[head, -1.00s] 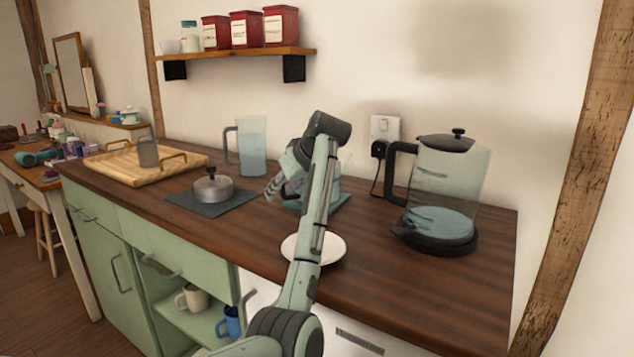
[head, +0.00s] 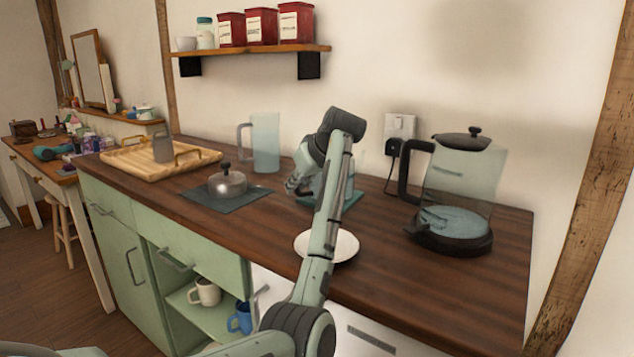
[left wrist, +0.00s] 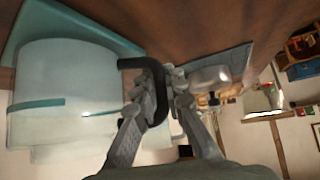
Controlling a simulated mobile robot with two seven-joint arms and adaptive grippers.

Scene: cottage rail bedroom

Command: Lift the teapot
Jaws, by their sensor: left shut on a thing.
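The teapot (left wrist: 60,85) is a clear, rounded vessel with a black handle (left wrist: 157,90), large at the left of the left wrist view. It is at a teal mat (left wrist: 85,15), and I cannot tell whether it touches it. In the head view my arm mostly hides the teapot; the teal mat (head: 352,200) shows beside the arm. My left gripper (left wrist: 165,82) is shut on the handle, with its fingers on both sides of it. It also shows in the head view (head: 296,186), left of the arm. My right gripper is not in view.
A glass kettle (head: 462,185) stands at the right. A white plate (head: 345,246) lies in front. A small metal pot (head: 227,184) on a dark mat, a pitcher (head: 265,142) and a wooden tray (head: 125,165) stand left. A shelf (head: 255,50) is above.

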